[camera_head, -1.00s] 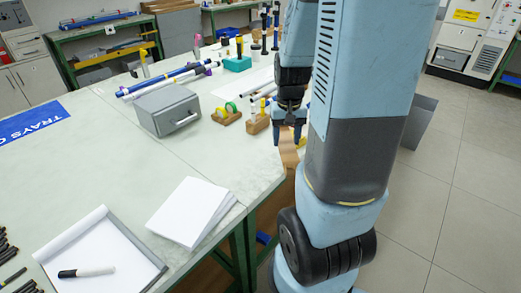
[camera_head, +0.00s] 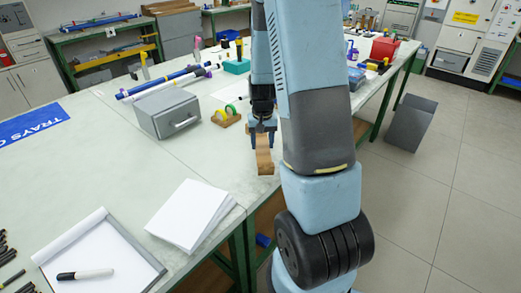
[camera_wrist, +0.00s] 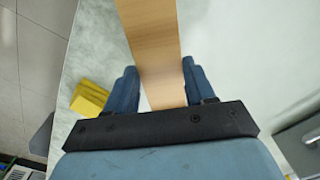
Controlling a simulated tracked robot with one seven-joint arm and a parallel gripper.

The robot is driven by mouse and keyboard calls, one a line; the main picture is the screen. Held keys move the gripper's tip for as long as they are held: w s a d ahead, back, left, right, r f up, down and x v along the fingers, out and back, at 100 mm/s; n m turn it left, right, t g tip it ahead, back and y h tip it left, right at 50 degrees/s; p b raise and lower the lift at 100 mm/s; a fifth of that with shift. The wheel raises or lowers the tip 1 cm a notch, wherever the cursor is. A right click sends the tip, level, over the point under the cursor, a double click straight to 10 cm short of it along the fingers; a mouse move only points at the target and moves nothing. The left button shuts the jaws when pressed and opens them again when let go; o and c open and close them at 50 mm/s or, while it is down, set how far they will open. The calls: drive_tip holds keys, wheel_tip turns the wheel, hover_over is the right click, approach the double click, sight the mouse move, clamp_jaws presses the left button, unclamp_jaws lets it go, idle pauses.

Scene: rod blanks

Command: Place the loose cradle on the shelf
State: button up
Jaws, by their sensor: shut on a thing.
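The loose cradle (camera_head: 265,161) looks like a light wooden block. My gripper (camera_head: 263,138) is shut on its upper part near the right edge of the long pale table. In the wrist view the cradle (camera_wrist: 152,30) is a long wooden strip running between the two blue fingers of my gripper (camera_wrist: 160,70). Whether the cradle touches the tabletop is hard to tell. A brown board (camera_head: 268,212) shows low under the table, mostly behind my arm; I cannot tell whether it is the shelf.
A grey box (camera_head: 169,112), a wooden holder with green and yellow rings (camera_head: 226,116) and a paper stack (camera_head: 190,214) stand on the table (camera_head: 120,160). A grey bin (camera_head: 410,123) stands on the floor.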

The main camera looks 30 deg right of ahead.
sight(261, 146)
drive_tip(key=shift+w+a+f, duration=0.1)
drive_tip(key=shift+w+f, duration=0.3)
drive_tip(key=shift+f, duration=1.55)
drive_tip(key=o, duration=1.1)
drive_tip(key=shift+f, duration=0.1)
